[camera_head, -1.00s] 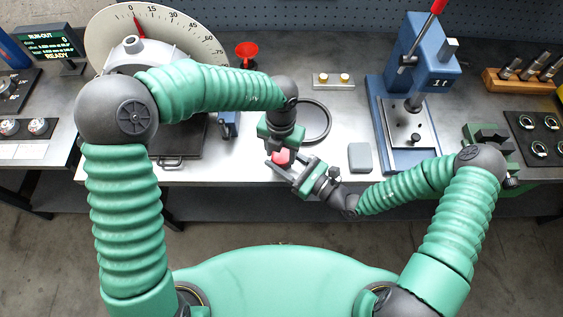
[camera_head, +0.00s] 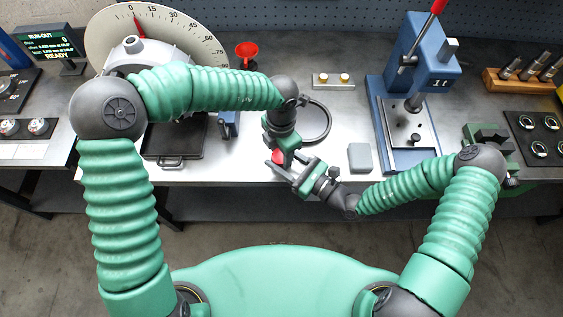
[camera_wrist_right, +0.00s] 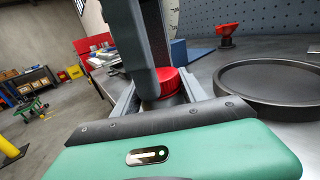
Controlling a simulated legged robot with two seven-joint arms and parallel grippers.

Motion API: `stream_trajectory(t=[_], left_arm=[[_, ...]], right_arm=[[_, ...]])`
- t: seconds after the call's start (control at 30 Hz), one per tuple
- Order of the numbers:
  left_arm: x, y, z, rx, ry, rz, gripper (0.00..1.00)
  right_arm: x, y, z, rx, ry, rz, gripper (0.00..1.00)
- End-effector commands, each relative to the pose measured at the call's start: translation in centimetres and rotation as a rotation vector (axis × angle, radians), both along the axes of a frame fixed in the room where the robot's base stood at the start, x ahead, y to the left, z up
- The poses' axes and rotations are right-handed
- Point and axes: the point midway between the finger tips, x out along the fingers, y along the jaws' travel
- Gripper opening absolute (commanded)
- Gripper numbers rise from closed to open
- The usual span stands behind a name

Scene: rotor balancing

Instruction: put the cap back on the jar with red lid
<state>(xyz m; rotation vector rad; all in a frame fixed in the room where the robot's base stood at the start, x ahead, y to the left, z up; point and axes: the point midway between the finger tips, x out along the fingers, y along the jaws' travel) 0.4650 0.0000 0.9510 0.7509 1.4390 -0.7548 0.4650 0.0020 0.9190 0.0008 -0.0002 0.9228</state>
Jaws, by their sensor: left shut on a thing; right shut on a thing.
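The red lid (camera_head: 277,156) is at the front edge of the bench, between my two grippers. In the right wrist view the red lid (camera_wrist_right: 172,80) sits on or just above a dark jar body (camera_wrist_right: 172,99); I cannot tell whether it is fully seated. My left gripper (camera_head: 279,155) reaches down from above and is shut on the lid; one of its fingers covers the lid's left part in the wrist view. My right gripper (camera_head: 278,166) comes in from the lower right, shut on the jar below the lid. Most of the jar is hidden.
A dark ring (camera_head: 325,122) lies on the bench just behind the grippers. A grey block (camera_head: 360,157) and a blue press (camera_head: 418,70) stand to the right. A red funnel-like piece (camera_head: 247,50) and a dial machine (camera_head: 140,60) stand at the back left.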

Motion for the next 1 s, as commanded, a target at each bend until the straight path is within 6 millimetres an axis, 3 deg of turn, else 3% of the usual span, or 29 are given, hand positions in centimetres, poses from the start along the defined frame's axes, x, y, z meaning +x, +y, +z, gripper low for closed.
stream_trajectory(t=[0.03,0.07,0.2,0.5,0.8,1.0], left_arm=[[0.2,0.2,0.0,0.003,-0.004,0.003,0.00],[0.2,0.2,0.0,0.003,-0.004,0.003,0.49],[0.2,0.2,0.0,0.002,-0.003,0.004,0.68],[0.1,0.1,0.1,0.001,-0.003,0.004,0.69],[0.1,0.0,3.9,0.000,-0.004,0.005,0.69],[0.1,0.1,4.5,0.001,-0.002,0.005,0.69]], right_arm=[[-0.1,-0.1,-0.1,-0.003,0.002,0.000,0.00],[-0.1,-0.1,-0.1,-0.003,0.003,0.000,0.00],[-0.1,-0.1,-0.2,-0.003,0.003,0.000,0.00],[-0.1,0.0,-0.2,-0.003,0.003,0.000,0.00],[-0.1,0.0,-0.2,-0.003,0.004,0.000,0.00],[-0.1,0.0,-0.2,-0.003,0.004,0.000,0.00]])
